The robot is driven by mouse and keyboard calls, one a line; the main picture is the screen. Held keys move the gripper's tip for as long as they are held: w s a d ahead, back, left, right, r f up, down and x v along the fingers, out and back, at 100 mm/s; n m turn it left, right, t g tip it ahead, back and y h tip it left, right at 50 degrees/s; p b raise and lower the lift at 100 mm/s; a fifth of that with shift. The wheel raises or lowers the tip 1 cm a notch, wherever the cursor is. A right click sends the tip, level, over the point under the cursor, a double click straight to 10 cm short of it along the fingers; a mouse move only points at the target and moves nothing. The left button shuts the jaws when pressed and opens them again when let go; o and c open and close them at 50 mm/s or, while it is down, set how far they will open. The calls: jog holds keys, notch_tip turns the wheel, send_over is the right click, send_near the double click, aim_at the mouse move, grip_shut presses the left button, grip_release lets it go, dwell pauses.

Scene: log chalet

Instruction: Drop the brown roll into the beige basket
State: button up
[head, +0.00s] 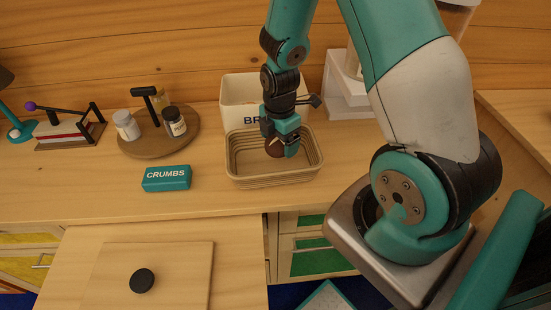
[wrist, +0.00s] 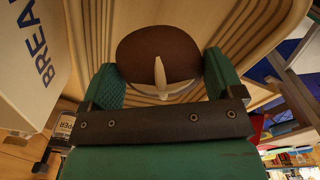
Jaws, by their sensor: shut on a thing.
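The brown roll (wrist: 150,50) is between the two fingers of my gripper (wrist: 165,85) in the wrist view, with a pale streak on its face. My gripper (head: 281,147) is shut on the roll and points down over the beige basket (head: 233,172). In the head view the brown roll (head: 273,149) shows only partly behind the fingers. The basket is oblong with ridged walls, and its ridges also fill the back of the wrist view (wrist: 220,20). I cannot tell exactly how far the roll is above the basket floor.
A white bread bin (head: 237,105) stands right behind the basket. A teal CRUMBS box (head: 166,178) lies to the left. A round wooden tray (head: 150,147) holds jars (head: 174,122). A lower board (head: 190,270) with a black knob (head: 142,280) is in front.

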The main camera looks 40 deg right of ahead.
jog(key=o, duration=0.7)
jog(key=shift+r, duration=0.1)
notch_tip(320, 180, up, 17)
jog(key=shift+b, duration=0.45)
jog(key=shift+r, duration=0.1)
